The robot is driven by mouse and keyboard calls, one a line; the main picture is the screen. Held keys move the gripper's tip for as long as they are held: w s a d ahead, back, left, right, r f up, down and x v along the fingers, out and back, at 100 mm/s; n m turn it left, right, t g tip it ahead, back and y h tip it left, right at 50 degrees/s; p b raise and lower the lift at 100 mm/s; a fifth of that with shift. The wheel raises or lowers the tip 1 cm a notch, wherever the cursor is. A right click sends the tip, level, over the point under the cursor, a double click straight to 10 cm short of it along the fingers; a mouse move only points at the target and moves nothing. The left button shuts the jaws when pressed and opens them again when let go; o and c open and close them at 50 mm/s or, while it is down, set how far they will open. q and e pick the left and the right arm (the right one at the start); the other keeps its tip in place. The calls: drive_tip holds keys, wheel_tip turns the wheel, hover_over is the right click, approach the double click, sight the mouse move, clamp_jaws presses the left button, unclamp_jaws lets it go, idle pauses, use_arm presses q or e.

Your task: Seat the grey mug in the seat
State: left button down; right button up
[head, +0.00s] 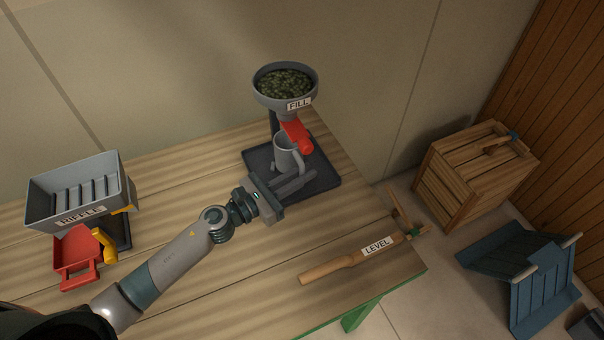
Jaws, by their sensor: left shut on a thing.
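The grey mug (284,152) is upright under the funnel marked FILL (285,88), over the dark base (322,180) of the fill stand. Its handle faces right, toward my gripper's fingers. My left gripper (296,180) reaches in from the left and is shut on the mug, its fingers at the near side by the handle. The mug's lower part and the seat beneath it are hidden, so I cannot tell whether the mug touches the base. My right gripper is out of view.
The funnel holds green beans, with a red lever (297,137) just above the mug. A riffle box (75,190) and red tray (77,257) stand at left. A wooden LEVEL tool (340,267) lies at the front right. A crate (470,175) is on the floor.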

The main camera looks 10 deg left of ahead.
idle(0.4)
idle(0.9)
use_arm(q)
drive_tip(key=shift+f+b, duration=0.75)
drive_tip(key=shift+b, duration=0.15)
drive_tip(key=shift+r+p, duration=0.4)
drive_tip(key=shift+r, duration=0.05)
idle(0.6)
idle(1.3)
drive_tip(key=shift+f+b, duration=0.45)
drive_tip(key=shift+b, duration=0.15)
drive_tip(key=shift+r+p, duration=0.4)
drive_tip(key=shift+r, duration=0.05)
idle(1.1)
